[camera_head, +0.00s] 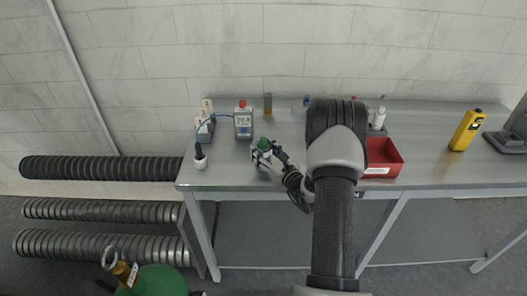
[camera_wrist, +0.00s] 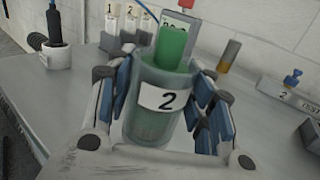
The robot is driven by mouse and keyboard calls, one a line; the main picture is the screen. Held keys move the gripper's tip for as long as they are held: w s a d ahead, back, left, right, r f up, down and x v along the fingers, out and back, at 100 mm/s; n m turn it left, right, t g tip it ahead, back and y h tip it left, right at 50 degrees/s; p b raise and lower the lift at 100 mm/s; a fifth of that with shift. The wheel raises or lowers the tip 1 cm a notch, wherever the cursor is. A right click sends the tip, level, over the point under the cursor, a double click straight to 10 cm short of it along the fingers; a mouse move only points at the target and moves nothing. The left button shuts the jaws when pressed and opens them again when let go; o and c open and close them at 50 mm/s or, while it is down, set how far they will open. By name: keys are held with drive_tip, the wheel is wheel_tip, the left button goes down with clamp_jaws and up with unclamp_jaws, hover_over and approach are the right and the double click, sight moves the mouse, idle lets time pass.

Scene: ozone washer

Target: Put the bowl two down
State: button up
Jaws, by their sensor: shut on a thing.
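The bowl two is a greenish translucent cup (camera_wrist: 150,124) with a white label marked "2" and a green piece standing up in its top. In the wrist view it stands upright between the blue pads of my gripper (camera_wrist: 166,112), which is shut on it from both sides. In the head view my gripper (camera_head: 264,156) is over the left part of the table, and the cup's green top (camera_head: 264,143) shows between the fingers. Whether the cup's base touches the table is hard to tell.
The grey table (camera_head: 230,178) has a meter box (camera_head: 243,122), numbered white holders (camera_head: 205,122) and a white cup with a dark probe (camera_head: 200,160) near my gripper. A red bin (camera_head: 384,158) and yellow device (camera_head: 467,130) lie right. The table's front left is clear.

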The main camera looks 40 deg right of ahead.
drive_tip(key=o, duration=1.2)
drive_tip(key=shift+f, duration=0.1)
